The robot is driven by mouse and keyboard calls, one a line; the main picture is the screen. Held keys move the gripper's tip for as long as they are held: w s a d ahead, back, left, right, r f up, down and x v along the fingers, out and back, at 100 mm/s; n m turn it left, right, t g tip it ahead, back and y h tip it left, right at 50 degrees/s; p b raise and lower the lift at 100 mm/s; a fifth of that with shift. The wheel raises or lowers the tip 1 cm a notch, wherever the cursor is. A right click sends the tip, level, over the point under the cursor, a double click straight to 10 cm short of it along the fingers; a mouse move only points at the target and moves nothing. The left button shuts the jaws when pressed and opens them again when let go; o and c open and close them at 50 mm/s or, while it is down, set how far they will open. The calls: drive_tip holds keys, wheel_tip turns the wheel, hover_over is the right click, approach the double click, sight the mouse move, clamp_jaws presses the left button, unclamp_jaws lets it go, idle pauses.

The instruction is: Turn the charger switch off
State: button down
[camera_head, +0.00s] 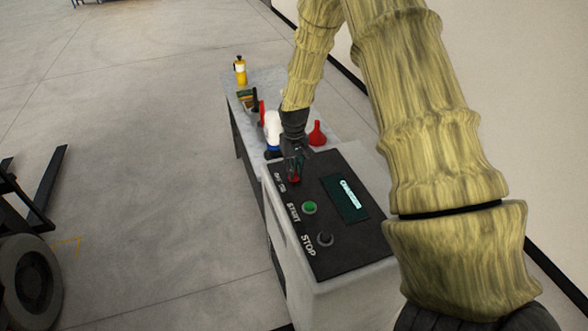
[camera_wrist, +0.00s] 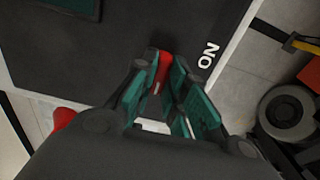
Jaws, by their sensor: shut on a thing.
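The charger (camera_head: 345,290) is a pale box with a black top panel, standing at the near end of the table. Its red switch (camera_wrist: 164,68) sits on the panel near the white ON label (camera_wrist: 208,54) in the wrist view. In the head view, the red switch (camera_head: 295,179) is mostly covered by my gripper, beside the OFF and ON lettering. My gripper (camera_wrist: 166,78) is shut on the red switch, with its green-padded fingers on both sides. It also shows from above in the head view (camera_head: 294,172). The exact angle of the switch is hard to tell.
The panel also has a green START button (camera_head: 309,208), a dark STOP button (camera_head: 325,240) and a screen (camera_head: 346,198). Behind stand a red funnel (camera_head: 317,134), a white bottle (camera_head: 272,128) and a yellow bottle (camera_head: 240,71). A forklift (camera_head: 28,270) is at the left; floor between is clear.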

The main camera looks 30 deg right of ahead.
drive_tip(key=c, duration=1.4)
unclamp_jaws()
drive_tip(key=shift+c, duration=0.2)
wheel_tip(320, 180, up, 12)
